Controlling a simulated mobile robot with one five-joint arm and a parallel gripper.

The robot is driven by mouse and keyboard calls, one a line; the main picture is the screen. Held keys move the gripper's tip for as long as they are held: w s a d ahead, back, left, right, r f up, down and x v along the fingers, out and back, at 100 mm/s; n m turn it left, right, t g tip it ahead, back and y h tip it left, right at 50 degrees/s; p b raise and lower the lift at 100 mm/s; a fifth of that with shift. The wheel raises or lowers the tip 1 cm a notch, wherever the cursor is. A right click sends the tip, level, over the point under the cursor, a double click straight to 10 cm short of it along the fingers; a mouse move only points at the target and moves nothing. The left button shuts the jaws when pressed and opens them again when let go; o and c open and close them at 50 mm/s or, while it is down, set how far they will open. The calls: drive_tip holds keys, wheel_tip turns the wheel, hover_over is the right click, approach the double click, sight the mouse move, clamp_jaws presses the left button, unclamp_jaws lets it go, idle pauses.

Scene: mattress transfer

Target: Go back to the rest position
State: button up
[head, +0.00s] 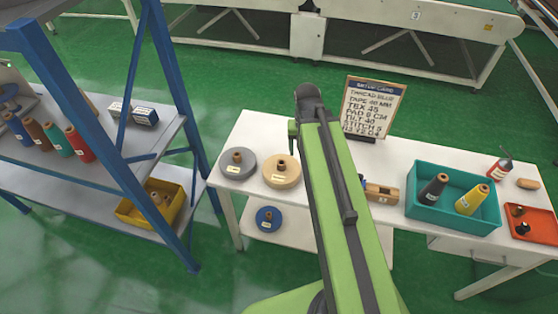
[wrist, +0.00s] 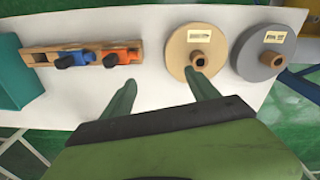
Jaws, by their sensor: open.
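My gripper (wrist: 162,92) is open and empty in the wrist view. Its two green fingers are spread above the white table (wrist: 150,25), with bare tabletop between them. The right fingertip shows just below the hub of the tan disc (wrist: 197,45). I cannot tell whether it touches.
A grey disc (head: 237,165) lies left of the tan disc. A wooden holder (wrist: 85,55) carries blue and orange pieces. A teal bin (head: 452,222) with spools and a setup card (head: 372,105) stand right of my arm. A blue-framed shelf (head: 165,80) stands left.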

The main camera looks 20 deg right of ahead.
drive_tip(key=s+a+n, duration=0.1)
drive_tip(key=a+n, duration=0.3)
drive_tip(key=a, duration=0.9)
drive_tip(key=shift+y, duration=0.3)
drive_tip(key=shift+c, duration=0.4)
